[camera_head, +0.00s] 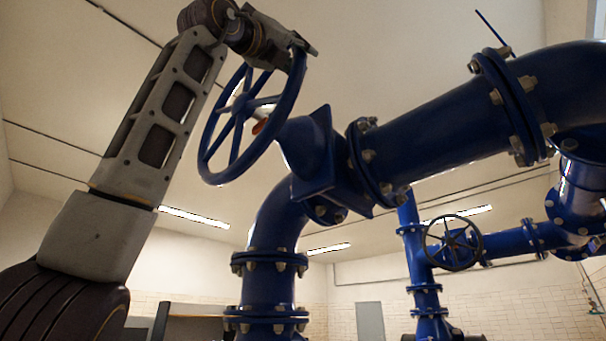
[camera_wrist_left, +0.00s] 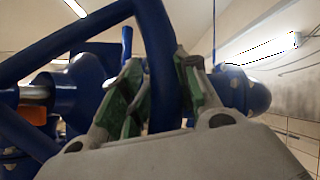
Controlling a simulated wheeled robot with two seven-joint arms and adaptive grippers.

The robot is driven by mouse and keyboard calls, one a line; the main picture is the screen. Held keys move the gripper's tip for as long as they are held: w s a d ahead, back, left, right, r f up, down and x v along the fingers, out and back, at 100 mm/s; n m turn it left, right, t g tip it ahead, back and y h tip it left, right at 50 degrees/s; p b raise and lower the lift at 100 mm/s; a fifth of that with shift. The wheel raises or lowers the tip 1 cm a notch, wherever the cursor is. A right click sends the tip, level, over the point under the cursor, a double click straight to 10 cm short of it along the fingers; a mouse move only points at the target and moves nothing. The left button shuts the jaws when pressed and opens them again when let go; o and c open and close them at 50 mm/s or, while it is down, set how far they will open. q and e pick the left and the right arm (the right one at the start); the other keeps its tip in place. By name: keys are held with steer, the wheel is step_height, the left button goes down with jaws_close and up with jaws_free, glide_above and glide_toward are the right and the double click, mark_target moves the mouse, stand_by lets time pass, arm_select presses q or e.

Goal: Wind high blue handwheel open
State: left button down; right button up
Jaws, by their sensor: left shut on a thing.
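The high blue handwheel (camera_head: 205,150) is in the upper left of the head view, a spoked ring on a blue valve body (camera_head: 309,147). My left gripper (camera_head: 299,50) reaches its upper right rim from the left and is shut on it. In the left wrist view the blue rim (camera_wrist_left: 158,60) passes between the green-padded fingers (camera_wrist_left: 160,95). An orange part (camera_head: 261,126) sits at the wheel's hub, and it also shows in the left wrist view (camera_wrist_left: 33,114). My right gripper is in neither view.
A thick blue pipe (camera_head: 440,130) runs from the valve to the right, and a vertical pipe (camera_head: 277,225) goes down below it. A second, darker handwheel (camera_head: 454,243) is lower right, farther off. Open air lies left of the wheel, around my arm.

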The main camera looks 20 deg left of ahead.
arm_select(q)
steer(key=shift+s+d+r, duration=0.1)
steer(key=shift+r, duration=0.1)
steer(key=c, duration=1.4)
jaws_free()
steer(key=shift+o, duration=1.2)
steer(key=shift+s, duration=0.15)
steer(key=v, duration=1.2)
steer(key=shift+f, duration=0.1)
